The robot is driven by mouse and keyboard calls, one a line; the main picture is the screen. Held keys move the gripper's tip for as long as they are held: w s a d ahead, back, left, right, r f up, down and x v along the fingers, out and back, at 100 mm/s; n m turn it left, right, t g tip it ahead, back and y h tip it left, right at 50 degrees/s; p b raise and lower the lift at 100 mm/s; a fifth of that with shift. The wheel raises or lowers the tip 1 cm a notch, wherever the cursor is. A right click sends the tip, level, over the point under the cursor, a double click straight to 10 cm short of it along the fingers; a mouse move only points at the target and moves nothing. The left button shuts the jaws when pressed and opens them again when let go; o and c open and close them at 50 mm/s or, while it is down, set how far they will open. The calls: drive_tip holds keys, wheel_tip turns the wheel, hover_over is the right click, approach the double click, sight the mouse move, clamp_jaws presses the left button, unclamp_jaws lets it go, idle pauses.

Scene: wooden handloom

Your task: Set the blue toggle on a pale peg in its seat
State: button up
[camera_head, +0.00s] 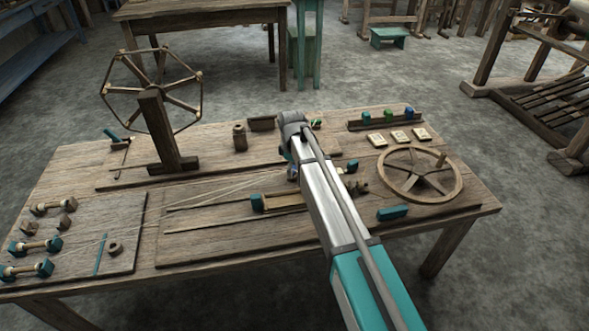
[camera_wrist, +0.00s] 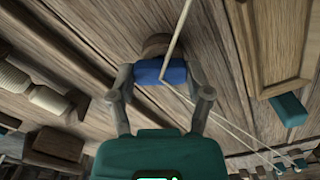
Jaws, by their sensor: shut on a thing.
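In the wrist view my gripper (camera_wrist: 161,76) is shut on the blue toggle (camera_wrist: 172,71), a small blue block between its two fingertips. A rounded brown wooden piece (camera_wrist: 157,43) shows right behind the toggle; I cannot tell whether it belongs to it. A pale strand runs past the toggle's right part, close to or touching it. In the head view my own arm hides most of the gripper; a small blue patch (camera_head: 292,172) shows beside it above the wooden table (camera_head: 75,165). I cannot make out the pale peg or the seat for certain.
A spoked wheel (camera_head: 421,174) lies at the table's right, with a teal block (camera_head: 392,213) in front. A rack (camera_head: 360,126) with coloured pieces stands at the back right. A tall spoked reel (camera_head: 155,120) stands at the left. Pale threads cross the middle.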

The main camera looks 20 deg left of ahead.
idle(0.3)
drive_tip(key=o, duration=0.8)
drive_tip(key=shift+f, duration=0.1)
drive_tip(key=shift+c, duration=0.2)
